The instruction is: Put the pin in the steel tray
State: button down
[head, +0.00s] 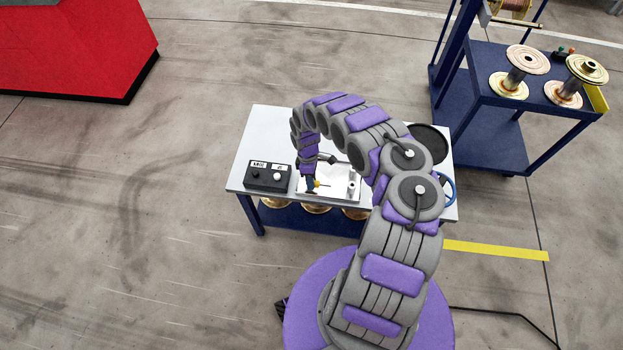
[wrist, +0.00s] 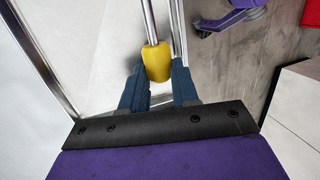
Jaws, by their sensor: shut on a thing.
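The pin has a yellow grip (wrist: 157,62) and a thin metal shaft; in the head view its yellow end (head: 317,184) shows small beside my fingertips. My gripper (head: 312,185) points down at the left part of the steel tray (head: 330,196) on the white table. In the wrist view my gripper (wrist: 158,84) has its blue fingers shut on the yellow grip, with the shaft pointing away. The tray's shiny rim (wrist: 46,66) runs down the left and another edge passes close to the pin. I cannot tell whether the pin touches the tray floor.
A black box (head: 268,178) with knobs stands left of the tray. A small upright cylinder (head: 352,188) is at the tray's right end. A dark round dish (head: 430,137) lies at the table's back right. A blue cart (head: 520,72) with spools stands at the far right.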

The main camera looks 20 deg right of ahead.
jog(key=shift+a+f+b, duration=0.1)
jog(key=shift+f+b, duration=0.25)
jog(key=shift+f, duration=0.25)
jog(key=c, duration=0.8)
grip_release()
jog(key=shift+r, duration=0.1)
jog(key=p+v, duration=0.3)
jog(key=v, duration=1.4)
jog(key=shift+r+p, duration=0.1)
jog(key=shift+p, duration=0.25)
